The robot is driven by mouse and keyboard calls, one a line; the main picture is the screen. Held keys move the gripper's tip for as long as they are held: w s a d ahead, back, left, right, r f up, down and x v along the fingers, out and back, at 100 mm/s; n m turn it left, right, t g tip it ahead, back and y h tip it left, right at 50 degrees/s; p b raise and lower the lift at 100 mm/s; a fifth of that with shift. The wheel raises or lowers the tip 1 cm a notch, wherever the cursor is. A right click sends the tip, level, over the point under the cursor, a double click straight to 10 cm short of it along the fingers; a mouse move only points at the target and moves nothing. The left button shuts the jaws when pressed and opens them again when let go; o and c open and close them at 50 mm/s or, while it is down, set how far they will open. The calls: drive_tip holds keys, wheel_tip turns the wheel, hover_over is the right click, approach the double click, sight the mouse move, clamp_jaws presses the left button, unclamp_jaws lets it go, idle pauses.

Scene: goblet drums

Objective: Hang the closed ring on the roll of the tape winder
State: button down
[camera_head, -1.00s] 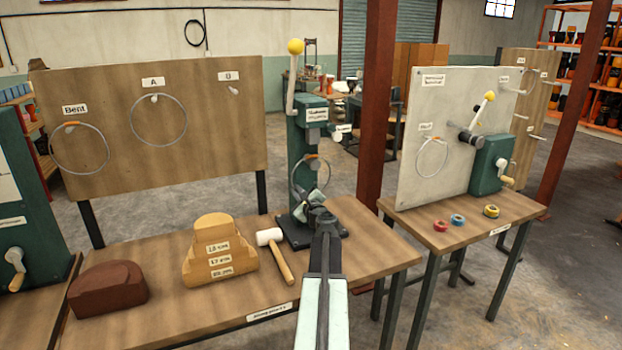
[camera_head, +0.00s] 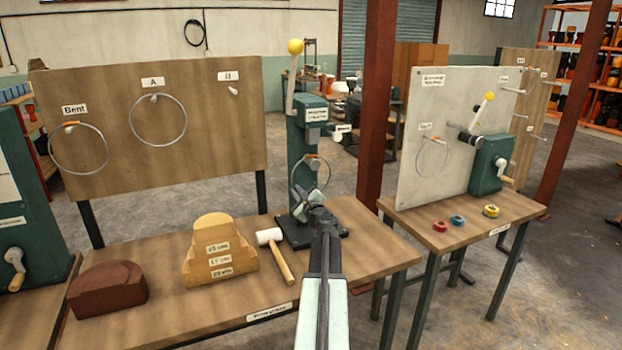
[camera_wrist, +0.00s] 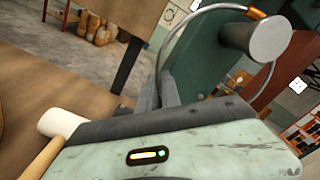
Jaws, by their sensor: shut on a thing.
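A thin grey ring (camera_head: 295,174) with an orange sleeve at its top stands in front of the green press (camera_head: 301,150). My gripper (camera_head: 316,196) is shut on the lower part of this ring. The tape winder (camera_head: 490,164) is a green box with a crank on the right table, before a white panel. Its dark grey roll (camera_head: 465,138) sticks out to the left, beneath a yellow-knobbed lever.
Another thin ring (camera_head: 419,160) shows on the white panel (camera_head: 425,105). Red, blue and yellow tape rolls (camera_head: 491,211) lie below. A brown post (camera_head: 376,110) stands between the tables. A mallet (camera_head: 283,268) and stepped wooden block (camera_head: 205,262) lie left of my arm.

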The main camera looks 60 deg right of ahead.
drive_tip(key=shift+r+p, duration=1.05)
drive_tip(key=shift+s, duration=0.1)
drive_tip(key=shift+f, duration=0.1)
drive_tip(key=v, duration=1.3)
